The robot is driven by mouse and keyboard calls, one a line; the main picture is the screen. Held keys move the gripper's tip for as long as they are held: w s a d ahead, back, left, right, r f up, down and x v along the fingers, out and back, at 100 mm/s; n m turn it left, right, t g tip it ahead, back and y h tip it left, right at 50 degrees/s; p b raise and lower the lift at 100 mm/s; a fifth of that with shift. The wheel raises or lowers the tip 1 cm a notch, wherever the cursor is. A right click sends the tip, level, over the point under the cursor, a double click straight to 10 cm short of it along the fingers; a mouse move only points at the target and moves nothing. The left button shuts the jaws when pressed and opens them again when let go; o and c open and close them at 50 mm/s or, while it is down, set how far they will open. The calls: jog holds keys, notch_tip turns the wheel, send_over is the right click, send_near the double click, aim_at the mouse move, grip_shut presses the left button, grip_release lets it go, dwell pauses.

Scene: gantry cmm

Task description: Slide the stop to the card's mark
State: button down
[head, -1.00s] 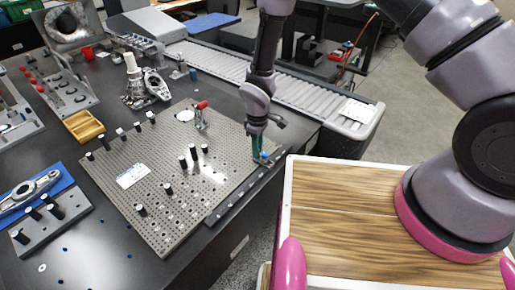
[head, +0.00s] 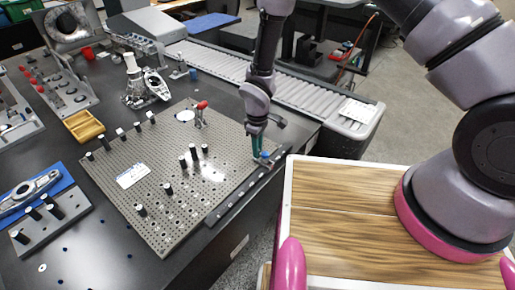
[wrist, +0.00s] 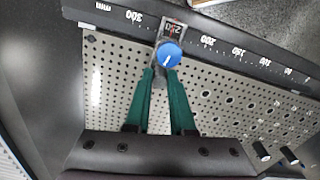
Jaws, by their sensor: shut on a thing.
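The stop is a small block with a blue round knob (wrist: 169,55) and a window (wrist: 173,31). It sits on a dark rail with a millimetre scale (wrist: 238,50). The window lies between the 300 and 200 marks and appears to show 250. My gripper (wrist: 163,70) has its green fingers closed on the stop just beside the knob. In the head view, my gripper (head: 256,152) and the blue knob (head: 265,155) are near the far end of the rail (head: 235,199). A white card (head: 132,175) lies on the perforated plate; its writing is too small to read.
The perforated plate (head: 190,220) carries several black pegs and a red-handled clamp (head: 201,112). A yellow tray (head: 84,126) and metal parts stand beyond it. A roller conveyor (head: 225,68) runs behind my arm. A wooden-topped surface (head: 340,215) is at the right.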

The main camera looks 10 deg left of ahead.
dwell(0.3)
jog(key=shift+w+d, duration=0.45)
jog(key=shift+w, duration=0.35)
jog(key=shift+w+d, duration=0.5)
jog(key=shift+w, duration=0.3)
jog(key=shift+w+d, duration=0.45)
jog(key=shift+w, duration=0.35)
jog(key=c, duration=0.8)
grip_release()
jog(key=shift+o, duration=0.2)
notch_tip(320, 180, up, 11)
